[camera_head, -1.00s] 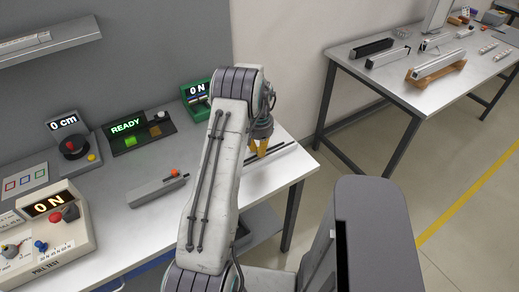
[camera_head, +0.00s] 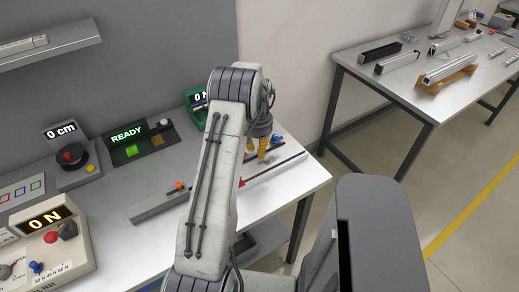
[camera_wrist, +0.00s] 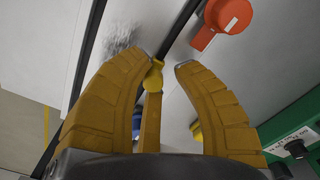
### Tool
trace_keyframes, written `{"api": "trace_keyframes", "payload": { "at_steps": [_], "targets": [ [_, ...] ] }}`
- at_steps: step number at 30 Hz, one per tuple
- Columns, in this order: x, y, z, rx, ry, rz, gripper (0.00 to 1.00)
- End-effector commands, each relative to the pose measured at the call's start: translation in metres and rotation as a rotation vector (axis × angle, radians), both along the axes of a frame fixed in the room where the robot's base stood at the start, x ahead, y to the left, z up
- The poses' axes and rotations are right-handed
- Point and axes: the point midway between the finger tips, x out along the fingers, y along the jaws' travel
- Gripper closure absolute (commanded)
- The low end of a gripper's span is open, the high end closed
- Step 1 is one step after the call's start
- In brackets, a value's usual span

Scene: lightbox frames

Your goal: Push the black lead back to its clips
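My gripper (camera_head: 258,153) is low over the right part of the near bench. Its yellow fingers are spread in the wrist view (camera_wrist: 163,62), with a third finger between them. Two thin dark lines run along the bench top: a long one (camera_head: 278,167) on the near side of the fingers and a shorter one by the fingers. I cannot tell which is the black lead. In the wrist view one dark line (camera_wrist: 183,30) leads in between the fingertips, to a bright yellow piece (camera_wrist: 154,75). I cannot tell whether anything touches it. No clips can be made out.
A red-orange knob (camera_wrist: 228,16) is just beyond the right finger. A green box with a display (camera_head: 196,98) stands behind my arm. A grey block with an orange button (camera_head: 160,203) lies left.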

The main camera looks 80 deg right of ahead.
Motion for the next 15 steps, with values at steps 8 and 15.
{"api": "trace_keyframes", "payload": {
  "at_steps": [8,15],
  "targets": [
    [-0.0009,0.0012,0.0,0.004,0.0,-0.002,0.59],
    [-0.0012,0.0009,0.0056,0.003,0.0,-0.003,0.59]
  ]
}}
